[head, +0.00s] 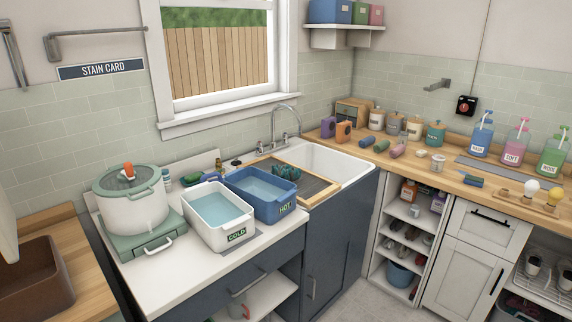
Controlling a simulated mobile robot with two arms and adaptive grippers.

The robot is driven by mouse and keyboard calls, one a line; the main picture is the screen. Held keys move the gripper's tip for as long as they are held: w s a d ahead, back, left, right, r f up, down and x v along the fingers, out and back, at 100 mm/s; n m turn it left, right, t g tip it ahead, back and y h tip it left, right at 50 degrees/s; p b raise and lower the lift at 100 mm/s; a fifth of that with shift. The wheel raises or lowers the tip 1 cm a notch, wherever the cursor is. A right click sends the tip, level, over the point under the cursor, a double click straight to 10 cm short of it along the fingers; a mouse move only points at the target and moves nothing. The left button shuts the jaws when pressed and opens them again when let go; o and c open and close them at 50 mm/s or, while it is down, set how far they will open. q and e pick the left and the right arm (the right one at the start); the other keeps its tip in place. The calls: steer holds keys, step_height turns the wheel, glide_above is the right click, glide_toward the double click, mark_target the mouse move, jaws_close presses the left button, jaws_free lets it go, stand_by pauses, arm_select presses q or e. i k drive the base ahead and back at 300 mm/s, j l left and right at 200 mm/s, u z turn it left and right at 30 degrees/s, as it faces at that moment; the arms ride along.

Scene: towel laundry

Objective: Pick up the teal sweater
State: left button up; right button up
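A small crumpled dark teal bundle (288,172), which looks like the teal sweater, lies on a wood-framed mesh screen (322,187). The screen rests over the near left part of the white sink (338,162). The bundle is too small to make out its shape or folds. The blue HOT tub (281,211) stands in front of the bundle and close to it. Neither of my grippers shows in the head view.
A white COLD tub (237,237) with water stands left of the HOT tub. A large lidded pot (130,203) sits on a green burner at the counter's left. A tall faucet (288,122) rises behind the screen. Pump bottles (482,136) line the right counter.

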mark_target(286, 170)
steer(key=i+l+u, duration=0.1)
steer(key=i+l, duration=0.3)
steer(key=i, duration=0.2)
steer(key=i+l+u, duration=0.1)
steer(key=i+l, duration=0.35)
steer(key=i, duration=0.2)
